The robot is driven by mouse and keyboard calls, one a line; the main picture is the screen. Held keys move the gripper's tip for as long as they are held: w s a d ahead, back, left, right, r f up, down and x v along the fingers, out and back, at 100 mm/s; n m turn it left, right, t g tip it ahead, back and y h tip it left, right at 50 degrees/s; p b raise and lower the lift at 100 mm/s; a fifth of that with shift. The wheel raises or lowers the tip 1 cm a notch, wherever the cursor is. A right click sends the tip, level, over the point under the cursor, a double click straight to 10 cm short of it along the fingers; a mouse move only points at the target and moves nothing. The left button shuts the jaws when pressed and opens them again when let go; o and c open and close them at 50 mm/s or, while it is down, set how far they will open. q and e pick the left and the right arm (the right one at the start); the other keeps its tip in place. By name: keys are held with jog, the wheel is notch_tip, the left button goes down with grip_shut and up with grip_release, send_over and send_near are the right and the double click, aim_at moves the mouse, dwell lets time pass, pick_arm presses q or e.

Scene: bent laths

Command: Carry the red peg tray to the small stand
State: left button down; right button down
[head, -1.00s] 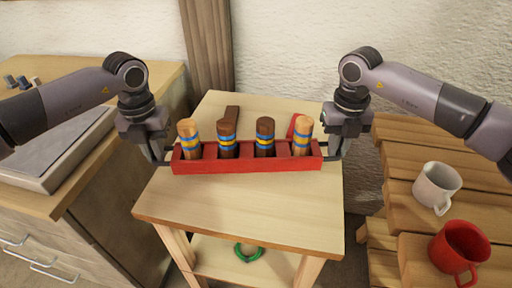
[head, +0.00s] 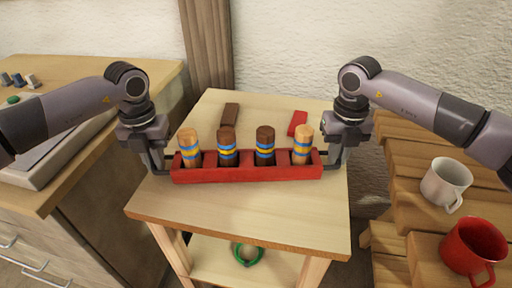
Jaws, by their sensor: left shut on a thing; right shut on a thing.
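The red peg tray (head: 247,175) is a long, narrow box with several upright wooden pegs (head: 228,147), light and dark, banded in blue and yellow. It looks level, over the top of the small light-wood stand (head: 240,207). I cannot tell whether its base touches the top. My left gripper (head: 166,163) is shut on the tray's left end. My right gripper (head: 329,161) is shut on its right end.
A dark brown block (head: 230,115) and a red block (head: 298,121) lie on the stand behind the tray. A green ring (head: 247,262) is on its lower shelf. A white mug (head: 444,184) and a red mug (head: 470,250) stand on wooden steps (head: 398,192) at right. A cabinet (head: 62,195) is at left.

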pick_arm(q)
jog(key=c, duration=1.2)
grip_release()
jog(key=shift+f, duration=0.1)
pick_arm(e)
jog(key=c, duration=1.2)
grip_release()
jog(key=shift+f, duration=0.1)
pick_arm(q)
jog(key=shift+o, duration=0.2)
pick_arm(e)
jog(key=shift+o, duration=0.2)
pick_arm(q)
notch_tip(320, 180, up, 12)
pick_arm(e)
notch_tip(320, 180, up, 12)
